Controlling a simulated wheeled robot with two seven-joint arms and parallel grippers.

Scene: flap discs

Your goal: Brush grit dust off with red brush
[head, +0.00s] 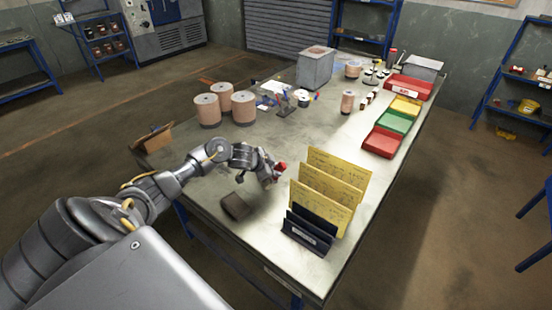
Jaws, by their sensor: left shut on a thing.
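My left gripper (270,175) is over the near part of the metal table, left of the yellow cards. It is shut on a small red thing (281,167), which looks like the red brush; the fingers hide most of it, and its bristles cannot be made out. A dark brown block-like patch (236,206) lies on the table just below and left of the gripper. I cannot tell whether it is an object or grit dust. No other grit dust can be made out on the table (215,165). My right gripper is not in view.
A dark rack (308,236) with yellow cards (333,180) stands close right of the gripper. Several copper-coloured rolls (243,107) and a small blue-and-grey device (286,103) stand farther back. Red, green and yellow bins (394,122) line the right edge. The middle table is clear.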

